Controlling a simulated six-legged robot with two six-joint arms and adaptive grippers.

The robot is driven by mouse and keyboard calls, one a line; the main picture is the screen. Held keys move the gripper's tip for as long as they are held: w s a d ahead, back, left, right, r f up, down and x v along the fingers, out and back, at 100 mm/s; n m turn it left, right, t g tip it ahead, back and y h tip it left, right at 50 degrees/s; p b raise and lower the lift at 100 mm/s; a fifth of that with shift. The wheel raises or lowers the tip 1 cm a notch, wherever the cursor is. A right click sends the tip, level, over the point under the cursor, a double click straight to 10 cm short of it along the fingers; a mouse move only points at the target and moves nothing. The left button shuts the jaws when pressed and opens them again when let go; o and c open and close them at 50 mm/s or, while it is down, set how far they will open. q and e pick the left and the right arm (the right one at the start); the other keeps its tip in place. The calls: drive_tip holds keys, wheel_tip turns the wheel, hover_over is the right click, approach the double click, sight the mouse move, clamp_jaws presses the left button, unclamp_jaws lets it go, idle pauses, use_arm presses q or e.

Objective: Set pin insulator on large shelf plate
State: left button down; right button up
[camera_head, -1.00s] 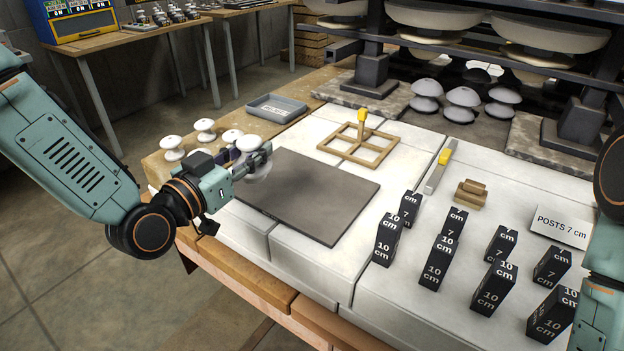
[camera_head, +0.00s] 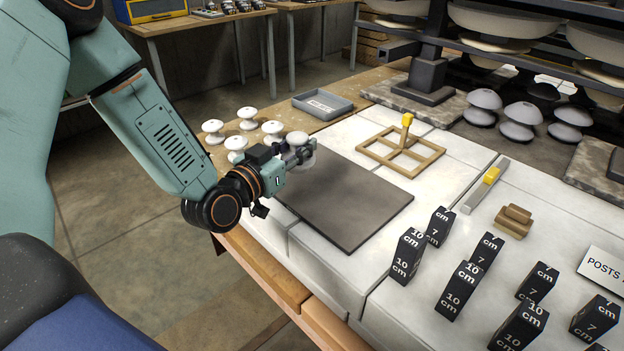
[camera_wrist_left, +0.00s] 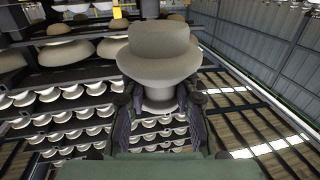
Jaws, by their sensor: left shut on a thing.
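My left gripper (camera_head: 296,156) is shut on a white pin insulator (camera_head: 299,138) and holds it near the left back corner of the dark grey shelf plate (camera_head: 345,205). In the left wrist view the pin insulator (camera_wrist_left: 160,55) stands between the two fingers (camera_wrist_left: 158,115), its wide rim above them and its narrower part between them. I cannot tell how high it is above the plate. The plate lies flat on the pale blocks with nothing seen standing on it. Several similar white insulators (camera_head: 248,119) stand on the wooden board behind the gripper. My right gripper is not in view.
A grey tray (camera_head: 322,104) lies behind the plate. A wooden frame with a yellow handle (camera_head: 400,152) is to its back right. Several black posts (camera_head: 407,257) marked 7 or 10 cm stand to the right. A metal bar with a yellow slider (camera_head: 484,185) and wooden blocks (camera_head: 514,221) lie beyond.

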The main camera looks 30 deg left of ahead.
sight(301, 172)
use_arm(q)
drive_tip(key=shift+d+f, duration=0.15)
drive_tip(key=shift+f, duration=0.7)
drive_tip(key=shift+w+d+f+b, duration=0.2)
drive_tip(key=shift+d+f+b, duration=0.15)
drive_tip(key=shift+f, duration=0.1)
drive_tip(key=f, duration=0.1)
drive_tip(key=f+b, duration=0.1)
drive_tip(key=f, duration=0.1)
drive_tip(key=shift+s+a+f+b, duration=0.1)
drive_tip(key=shift+s+a+b, duration=0.15)
drive_tip(key=shift+a+b, duration=0.1)
drive_tip(key=shift+w+d+f, duration=0.1)
drive_tip(key=shift+f, duration=0.05)
drive_tip(key=shift+w+d, duration=0.15)
drive_tip(key=shift+w, duration=0.05)
drive_tip(key=shift+s, duration=0.25)
drive_tip(key=c, duration=1.5)
unclamp_jaws()
drive_tip(key=shift+f, duration=0.1)
drive_tip(key=o, duration=0.5)
drive_tip(key=shift+w, duration=0.15)
drive_tip(key=shift+c, duration=0.2)
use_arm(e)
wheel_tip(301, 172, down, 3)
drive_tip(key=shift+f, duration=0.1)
